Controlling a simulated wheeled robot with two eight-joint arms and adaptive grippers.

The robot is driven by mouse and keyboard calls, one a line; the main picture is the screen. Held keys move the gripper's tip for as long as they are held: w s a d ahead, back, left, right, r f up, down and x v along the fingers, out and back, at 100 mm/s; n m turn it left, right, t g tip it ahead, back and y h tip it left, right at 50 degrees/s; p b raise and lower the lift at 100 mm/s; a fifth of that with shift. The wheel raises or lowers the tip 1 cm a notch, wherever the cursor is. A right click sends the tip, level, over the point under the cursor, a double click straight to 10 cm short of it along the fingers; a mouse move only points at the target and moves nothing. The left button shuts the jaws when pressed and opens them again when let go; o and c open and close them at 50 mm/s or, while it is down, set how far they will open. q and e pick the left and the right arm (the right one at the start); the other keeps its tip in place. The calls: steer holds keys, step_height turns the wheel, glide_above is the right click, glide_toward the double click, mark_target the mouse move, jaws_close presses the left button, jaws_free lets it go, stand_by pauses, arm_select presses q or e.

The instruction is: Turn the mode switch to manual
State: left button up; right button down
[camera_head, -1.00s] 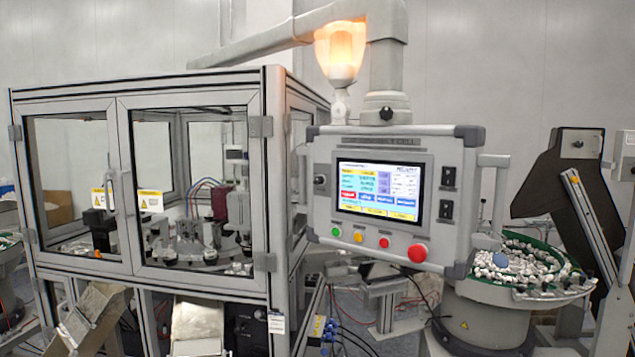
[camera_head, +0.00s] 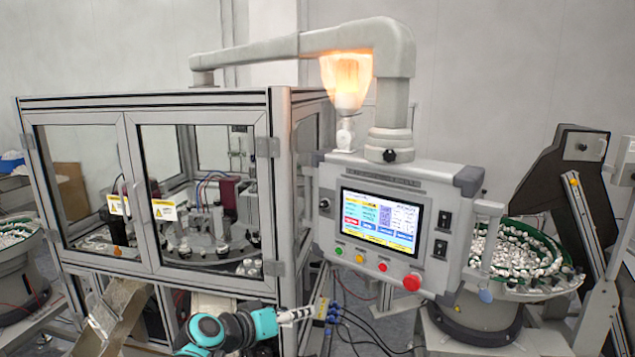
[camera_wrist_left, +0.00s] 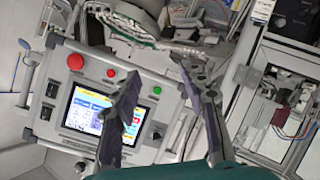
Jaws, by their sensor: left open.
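The grey control panel (camera_head: 377,170) hangs from an overhead arm and carries a lit screen (camera_head: 380,221). A small black knob (camera_head: 325,203) sits left of the screen; two black switches (camera_head: 444,220) sit right of it. I cannot read which is the mode switch or its setting. My left gripper (camera_head: 300,313) is below and left of the panel, apart from it. In the left wrist view the open, empty fingers (camera_wrist_left: 158,70) spread in front of the panel, which appears turned over, with its switches (camera_wrist_left: 52,88) at left. My right gripper is not in view.
A red mushroom button (camera_head: 412,282) and small coloured buttons line the panel's lower edge. The glazed machine cabinet (camera_head: 275,180) stands close at left. A bowl feeder (camera_head: 490,300) full of small parts is at right. Cables hang below the panel.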

arm_select(q)
steer(key=w+d+r+t+h+p, duration=0.1)
steer(key=w+r+t+h+p, duration=0.1)
steer(key=w+r+p, duration=0.6)
steer(key=n+t+p, duration=0.2)
steer(key=p, duration=0.1)
glide_toward(324, 205)
steer(key=w, duration=0.2)
steer(key=p+x, duration=0.1)
steer(key=x, duration=0.6)
steer(key=shift+f+h, duration=0.25)
steer(key=shift+h, duration=0.05)
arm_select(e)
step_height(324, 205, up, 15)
arm_select(q)
jaws_close()
